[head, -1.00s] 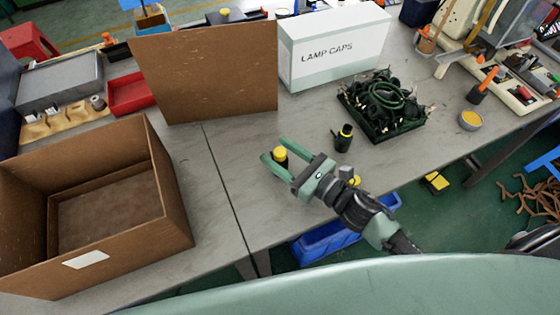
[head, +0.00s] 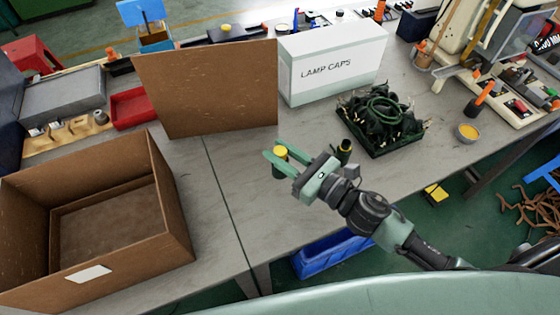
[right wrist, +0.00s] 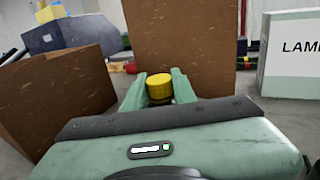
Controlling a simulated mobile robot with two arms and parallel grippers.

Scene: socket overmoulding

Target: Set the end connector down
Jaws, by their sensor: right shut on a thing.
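The end connector (head: 281,154) has a yellow top and a dark body, and is upright between the fingers of my right gripper (head: 276,161). The right gripper is shut on it, near the middle of the grey table, right of the table seam. In the right wrist view the yellow top (right wrist: 159,88) shows between the two green fingers; its lower part is hidden there. I cannot tell whether its base touches the table. My left gripper is not in view.
An open cardboard box (head: 176,222) stands at left. An upright brown board (head: 205,90) and a white LAMP CAPS box (head: 337,69) stand behind. A dark tray of cables (head: 381,148) lies right. The table (head: 240,190) between box and gripper is clear.

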